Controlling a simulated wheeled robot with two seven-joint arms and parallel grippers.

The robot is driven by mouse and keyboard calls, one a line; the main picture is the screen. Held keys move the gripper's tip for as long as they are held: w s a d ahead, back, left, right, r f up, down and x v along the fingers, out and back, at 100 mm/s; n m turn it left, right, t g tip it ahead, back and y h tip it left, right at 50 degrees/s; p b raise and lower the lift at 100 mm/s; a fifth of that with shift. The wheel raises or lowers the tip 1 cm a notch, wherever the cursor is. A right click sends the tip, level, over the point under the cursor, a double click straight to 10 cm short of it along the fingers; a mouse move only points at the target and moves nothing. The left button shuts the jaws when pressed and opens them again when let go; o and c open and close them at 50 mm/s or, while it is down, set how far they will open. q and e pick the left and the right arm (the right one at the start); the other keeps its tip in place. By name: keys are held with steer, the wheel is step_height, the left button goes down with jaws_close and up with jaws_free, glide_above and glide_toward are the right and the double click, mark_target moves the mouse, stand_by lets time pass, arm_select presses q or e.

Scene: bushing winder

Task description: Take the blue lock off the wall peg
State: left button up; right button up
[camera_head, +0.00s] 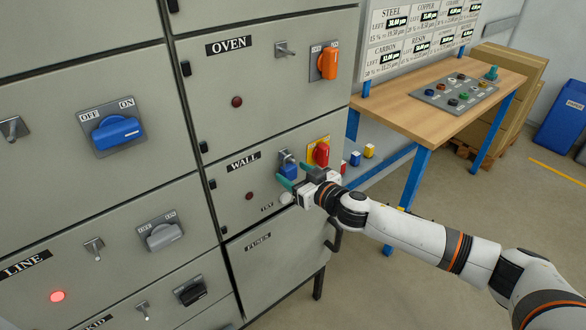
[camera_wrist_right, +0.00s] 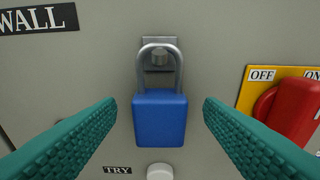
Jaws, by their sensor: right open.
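The blue lock (camera_wrist_right: 159,116) hangs upright by its steel shackle from the wall peg (camera_wrist_right: 160,58) in the right wrist view. In the head view the blue lock (camera_head: 288,170) shows small on the WALL panel, partly hidden by my gripper. My right gripper (camera_wrist_right: 160,112) is open, with one green finger on each side of the lock and a visible gap on both sides. It also shows in the head view (camera_head: 297,174), in front of the WALL panel. My left gripper is not in view.
A red rotary switch (camera_wrist_right: 298,108) on a yellow plate is close to the right of the lock. A white TRY button (camera_wrist_right: 160,171) is just below it. The OVEN panel's orange switch (camera_head: 328,63) is above. A wooden table (camera_head: 430,110) stands to the right.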

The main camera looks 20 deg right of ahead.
steer(key=shift+w+a+f, duration=0.1)
steer(key=shift+w+a, duration=0.15)
steer(key=shift+w, duration=0.35)
steer(key=c, duration=1.1)
steer(key=shift+r+p, duration=0.75)
steer(key=shift+p, duration=0.05)
steer(key=shift+f+v, duration=0.2)
steer(key=shift+v, duration=0.95)
steer(key=shift+f+v, duration=0.15)
steer(key=shift+v, duration=1)
steer(key=shift+f+v, duration=0.2)
steer(key=shift+v, duration=1)
